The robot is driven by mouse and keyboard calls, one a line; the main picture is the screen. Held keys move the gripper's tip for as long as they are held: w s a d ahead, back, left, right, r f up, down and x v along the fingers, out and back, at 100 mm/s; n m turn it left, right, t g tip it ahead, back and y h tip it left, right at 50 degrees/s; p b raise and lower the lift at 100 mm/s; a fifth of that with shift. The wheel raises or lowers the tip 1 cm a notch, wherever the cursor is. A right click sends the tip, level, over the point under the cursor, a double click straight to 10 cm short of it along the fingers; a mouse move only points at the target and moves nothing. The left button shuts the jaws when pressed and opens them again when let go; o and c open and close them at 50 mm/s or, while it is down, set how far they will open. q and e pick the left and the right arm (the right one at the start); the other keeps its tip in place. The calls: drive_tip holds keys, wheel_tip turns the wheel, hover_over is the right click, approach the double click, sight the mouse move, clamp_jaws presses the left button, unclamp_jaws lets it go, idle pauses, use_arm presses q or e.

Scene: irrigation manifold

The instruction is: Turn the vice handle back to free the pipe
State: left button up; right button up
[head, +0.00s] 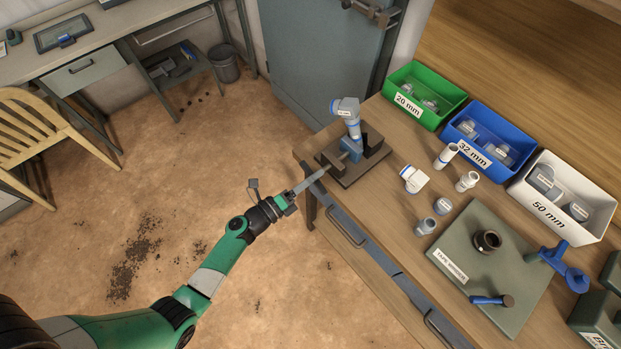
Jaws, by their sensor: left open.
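The vice (374,146) stands on a brown base plate near the left corner of the wooden bench. Its blue part (351,149) sits beside a dark block. A grey-white pipe with a labelled fitting (346,108) stands upright at the vice. My left gripper (316,176) reaches in from the lower left, its slim grey fingers pointing at the vice's left side. It is open. The vice handle is not clearly distinguishable beside the fingertips, and I cannot tell whether they touch it. My right gripper is not in view.
Green (428,91), blue (488,139) and white (562,195) bins of fittings line the bench's back. Loose white fittings (414,179) lie right of the vice. A grey-green board (478,262) carries a black ring and blue-handled tools.

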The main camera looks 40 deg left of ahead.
use_arm(q)
drive_tip(key=s+p, duration=0.1)
drive_tip(key=s, duration=0.5)
drive_tip(key=shift+s+a+p, duration=0.25)
drive_tip(key=shift+p, duration=0.15)
